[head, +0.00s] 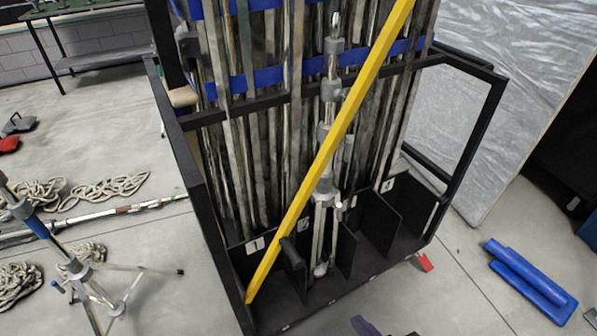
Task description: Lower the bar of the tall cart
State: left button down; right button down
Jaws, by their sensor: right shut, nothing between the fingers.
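The tall cart (192,205) is a black-framed truck packed with upright metal poles. Its yellow bar (330,150) slants across the front, from the lower left of the cart up past the top edge of the view, so its upper end is hidden. A small dark part at the bottom edge seems to be the tip of my right gripper (367,326). It is shut and empty, below and to the right of the bar's lower end and apart from it. My left gripper is not in view.
A light stand (80,270) and coiled ropes (105,186) are on the floor at left. Blue pads (530,280) lie at right. A wrapped panel (500,90) stands behind the cart.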

jog(key=w+a+r+n+t+y+b, duration=0.1)
jog(key=w+a+r+n, duration=0.3)
jog(key=r, duration=0.3)
jog(key=w+a+r+n+t+b, duration=0.2)
jog(key=w+a+r, duration=0.1)
jog(key=w+r, duration=0.3)
notch_tip(320, 180, up, 12)
jog(key=n+t+b, duration=0.2)
jog(key=n+t, duration=0.1)
jog(key=n, duration=0.3)
send_over(321, 170)
jog(key=s+a, duration=0.4)
jog(key=s, duration=0.1)
jog(key=d, duration=0.1)
jog(key=w+d+f, duration=0.1)
jog(key=shift+w+d+f+y, duration=0.1)
jog(key=shift+d+y, duration=0.2)
jog(key=shift+y, duration=0.1)
jog(key=shift+w+d+f, duration=0.3)
jog(key=shift+d, duration=0.2)
jog(key=shift+m, duration=0.3)
